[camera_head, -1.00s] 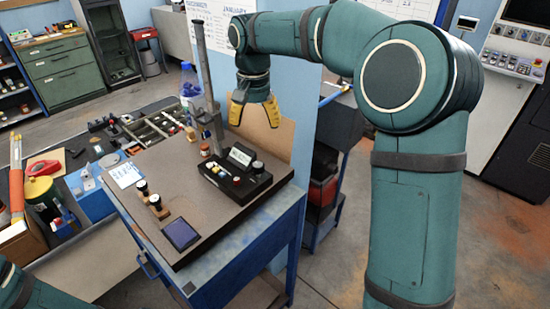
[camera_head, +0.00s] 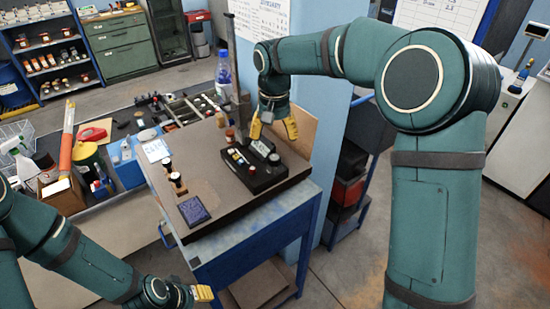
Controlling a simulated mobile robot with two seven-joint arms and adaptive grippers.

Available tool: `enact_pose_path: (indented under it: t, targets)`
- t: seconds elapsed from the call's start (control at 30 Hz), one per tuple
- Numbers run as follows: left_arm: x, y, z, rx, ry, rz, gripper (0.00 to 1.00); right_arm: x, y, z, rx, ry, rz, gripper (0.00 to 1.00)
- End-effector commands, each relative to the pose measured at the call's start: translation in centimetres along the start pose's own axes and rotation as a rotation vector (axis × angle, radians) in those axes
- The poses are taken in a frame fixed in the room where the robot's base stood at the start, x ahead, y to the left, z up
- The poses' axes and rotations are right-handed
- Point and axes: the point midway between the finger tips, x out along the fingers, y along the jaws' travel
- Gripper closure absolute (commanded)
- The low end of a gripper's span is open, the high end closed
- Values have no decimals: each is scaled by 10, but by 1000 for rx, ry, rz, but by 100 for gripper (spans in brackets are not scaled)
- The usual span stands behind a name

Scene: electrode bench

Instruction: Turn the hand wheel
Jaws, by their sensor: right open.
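No hand wheel can be made out in this view. A black instrument (camera_head: 262,178) with a small raised display and colored knobs sits on the dark bench top (camera_head: 212,203). A tall grey post (camera_head: 236,70) stands at the back of that top, left of the instrument. My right gripper (camera_head: 273,125), with yellow fingers pointing down, is open and empty just above and behind the instrument's display; whether it touches cannot be told. My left gripper (camera_head: 201,293) is low in front of the blue bench, only its yellow tip showing, and its jaws cannot be read.
Two small dark-topped pegs (camera_head: 175,180) and a flat dark-blue square plate (camera_head: 194,210) lie at the bench top's left. A water bottle (camera_head: 223,77) stands behind. The left worktop holds an orange tube (camera_head: 67,140) and trays. A blue partition (camera_head: 330,130) stands to the right.

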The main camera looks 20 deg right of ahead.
Motion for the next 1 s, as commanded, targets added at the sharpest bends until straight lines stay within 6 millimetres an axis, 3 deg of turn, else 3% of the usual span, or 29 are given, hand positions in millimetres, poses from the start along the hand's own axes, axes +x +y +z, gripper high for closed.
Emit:
enact_pose_path:
  t: [0.2, 0.4, 0.6, 0.87, 0.9, 1.0]
  targets:
    - [2, 0, 0, 0, 0, 0, 53, 43, 0, 0, 1, -3, 1, 33]
    - [2, 0, 0, 0, 0, 0, 53, 70, 0, 0, 0, -2, 1, 33]
    - [2, 0, 0, 0, 0, 0, 53, 82, 0, 0, 0, 0, 0, 33]
    - [2, 0, 0, 0, 0, 0, 53, 82, 0, 0, 1, 0, 0, 33]
    - [2, -1, 0, 0, 0, 0, 53, 82, 0, 0, 1, 0, 0, 38]
    - [2, 0, 0, 0, 0, 0, 53, 82, 0, 0, 1, 0, 0, 73]
